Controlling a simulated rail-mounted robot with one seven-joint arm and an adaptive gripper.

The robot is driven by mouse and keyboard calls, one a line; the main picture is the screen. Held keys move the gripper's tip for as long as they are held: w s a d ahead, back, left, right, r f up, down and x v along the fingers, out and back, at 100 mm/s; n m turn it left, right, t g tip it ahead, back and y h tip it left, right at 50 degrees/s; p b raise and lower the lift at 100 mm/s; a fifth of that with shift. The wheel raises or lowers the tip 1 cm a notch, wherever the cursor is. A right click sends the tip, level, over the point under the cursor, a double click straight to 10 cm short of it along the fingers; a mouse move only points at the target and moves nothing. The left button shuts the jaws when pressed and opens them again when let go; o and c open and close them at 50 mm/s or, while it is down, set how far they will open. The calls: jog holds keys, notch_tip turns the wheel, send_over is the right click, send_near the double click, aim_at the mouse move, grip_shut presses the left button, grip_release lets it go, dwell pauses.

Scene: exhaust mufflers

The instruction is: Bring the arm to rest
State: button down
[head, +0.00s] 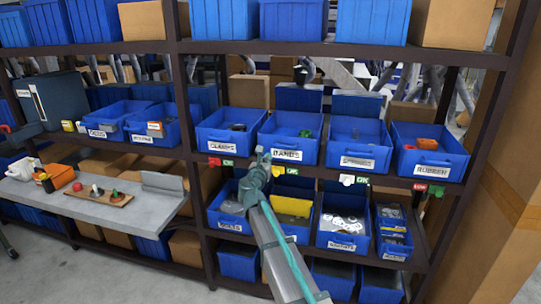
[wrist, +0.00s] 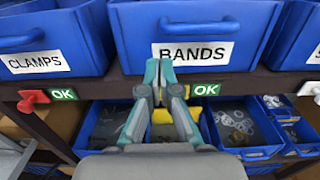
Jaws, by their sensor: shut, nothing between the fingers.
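My gripper (head: 262,157) is raised in front of the shelf rack, at the bin labelled BANDS (head: 289,139). In the wrist view my gripper (wrist: 159,66) has its fingertips together, with nothing held between them. The tips overlap the lower front of the BANDS bin (wrist: 194,22) in the picture; I cannot tell whether they touch it. My arm reaches up from the bottom of the head view and hides part of the lower bins.
Blue bins line the shelves, including CLAMPS (head: 228,131) and RUBBER (head: 429,150). Green OK tags (wrist: 206,89) and a red knob (wrist: 32,100) sit on the shelf edge. A grey bench (head: 100,205) stands left. A large cardboard stack (head: 490,200) borders the right.

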jog(key=v, duration=0.5)
jog(key=s+d+f+m+g, duration=0.4)
jog(key=s+f+m, duration=0.35)
jog(key=f, duration=0.55)
jog(key=s+d+f+m+g, duration=0.4)
jog(key=s+f+m, duration=0.35)
jog(key=f, duration=0.55)
jog(key=s+d+f+m+g, duration=0.4)
jog(key=s+f+m, duration=0.35)
jog(key=f, duration=0.55)
jog(key=s+d+f+m+g+y, duration=0.25)
jog(key=s+f+m+g, duration=0.35)
jog(key=s+f, duration=0.85)
jog(key=s+d+f+m+g, duration=0.1)
jog(key=s+f+g, duration=0.1)
jog(key=s, duration=0.8)
jog(key=s+d+f+m+g+y, duration=0.1)
jog(key=s+f+m+g, duration=0.1)
jog(key=s, duration=0.7)
jog(key=s+d+f+m+g+y, duration=0.1)
jog(key=s+f+g, duration=0.1)
jog(key=s, duration=0.8)
jog(key=shift+s+d+f+b, duration=0.3)
jog(key=shift+s+f+b, duration=0.15)
jog(key=shift+f, duration=0.35)
